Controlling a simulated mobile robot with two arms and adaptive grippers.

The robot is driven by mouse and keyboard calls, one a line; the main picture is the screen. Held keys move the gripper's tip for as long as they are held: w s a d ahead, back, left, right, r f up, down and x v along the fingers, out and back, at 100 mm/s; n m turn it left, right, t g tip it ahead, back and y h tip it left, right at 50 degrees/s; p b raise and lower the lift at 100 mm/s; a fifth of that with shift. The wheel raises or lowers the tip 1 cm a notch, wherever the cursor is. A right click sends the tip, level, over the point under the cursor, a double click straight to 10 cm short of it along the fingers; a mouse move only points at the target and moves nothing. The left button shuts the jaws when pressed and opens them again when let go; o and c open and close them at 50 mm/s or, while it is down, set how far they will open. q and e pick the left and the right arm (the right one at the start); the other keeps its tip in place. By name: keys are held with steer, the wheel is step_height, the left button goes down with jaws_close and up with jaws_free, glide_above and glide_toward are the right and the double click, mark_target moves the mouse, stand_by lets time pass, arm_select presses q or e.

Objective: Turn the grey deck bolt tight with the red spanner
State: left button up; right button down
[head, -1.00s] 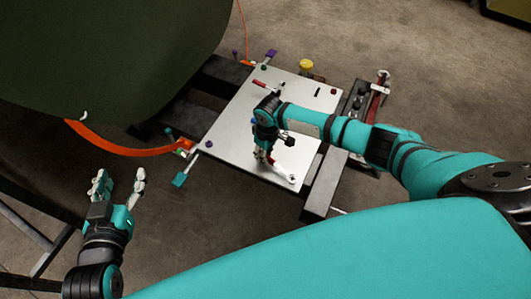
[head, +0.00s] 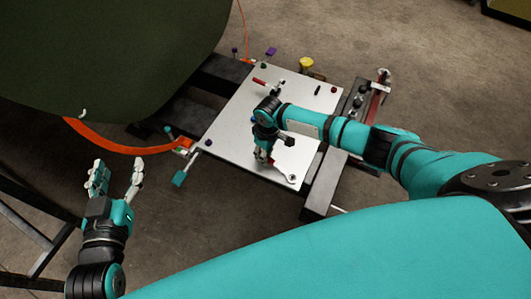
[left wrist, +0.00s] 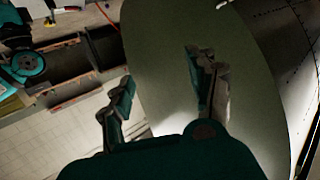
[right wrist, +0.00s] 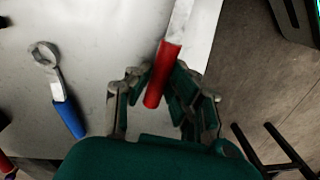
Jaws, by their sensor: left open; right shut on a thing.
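My right gripper (right wrist: 160,95) is shut on the red handle of the red spanner (right wrist: 163,72). The spanner's metal shank runs out of the top of the right wrist view. In the head view my right gripper (head: 262,158) is low over the silver deck plate (head: 233,135), and the spanner's ring end (head: 292,179) lies near the plate's front corner. A dark spot shows in the ring; I cannot tell whether it is the grey bolt, which I cannot make out otherwise. My left gripper (head: 117,178) is open and empty, left of the plate.
A blue-handled spanner (right wrist: 58,90) lies on the plate beside my right gripper. A red-handled tool (head: 260,82) is near the plate's back edge. A yellow knob (head: 306,63) stands behind the plate. A large dark green curved panel (head: 110,60) fills the upper left.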

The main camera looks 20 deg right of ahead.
arm_select(q)
steer(key=shift+w+d+r, duration=0.1)
steer(key=shift+w+r, duration=0.05)
steer(key=shift+r, duration=0.25)
arm_select(e)
steer(key=shift+f, duration=0.2)
arm_select(q)
steer(key=shift+r+t, duration=0.1)
steer(key=shift+t, duration=0.2)
